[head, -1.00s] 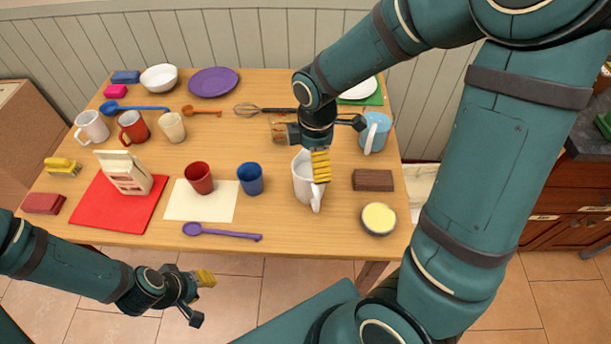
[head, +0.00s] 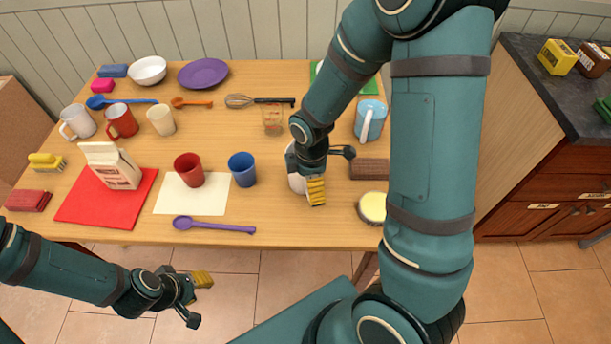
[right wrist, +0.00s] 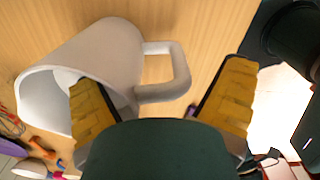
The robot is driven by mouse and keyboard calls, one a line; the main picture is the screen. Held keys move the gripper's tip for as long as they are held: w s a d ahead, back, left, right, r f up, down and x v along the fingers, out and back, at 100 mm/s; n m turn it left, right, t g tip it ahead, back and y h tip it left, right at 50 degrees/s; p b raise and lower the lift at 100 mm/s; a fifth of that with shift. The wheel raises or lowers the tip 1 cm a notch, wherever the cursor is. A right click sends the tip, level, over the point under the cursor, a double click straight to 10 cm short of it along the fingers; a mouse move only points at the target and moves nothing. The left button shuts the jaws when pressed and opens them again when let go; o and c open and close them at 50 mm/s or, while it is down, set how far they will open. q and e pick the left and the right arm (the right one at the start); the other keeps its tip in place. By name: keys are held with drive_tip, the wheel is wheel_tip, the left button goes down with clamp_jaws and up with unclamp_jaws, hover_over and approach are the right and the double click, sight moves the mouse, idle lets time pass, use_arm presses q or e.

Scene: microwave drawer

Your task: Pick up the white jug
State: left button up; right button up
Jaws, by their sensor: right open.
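The white jug (head: 297,182) stands on the table and is mostly hidden behind my right gripper in the head view. In the right wrist view the jug (right wrist: 110,60) fills the left half, its mouth facing lower left and its handle (right wrist: 182,72) pointing right. My right gripper (head: 331,172) is open at the jug. In the right wrist view its fingers (right wrist: 160,100) are spread with the handle between them. The left finger overlaps the jug's body by the mouth; contact cannot be told. My left gripper (head: 198,299) is open and empty, in front of the table's near edge.
A blue mug (head: 370,120), a brown block (head: 369,169) and a round yellow-topped container (head: 372,208) stand right of the jug. A blue cup (head: 242,170) and a red cup (head: 189,170) stand left. A glass (head: 272,120) is behind. A purple spoon (head: 215,226) lies in front.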

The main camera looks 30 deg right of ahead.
drive_tip(key=shift+f, duration=0.15)
drive_tip(key=c, duration=1.4)
drive_tip(key=shift+c, duration=0.3)
wheel_tip(320, 180, up, 10)
drive_tip(key=p, duration=0.3)
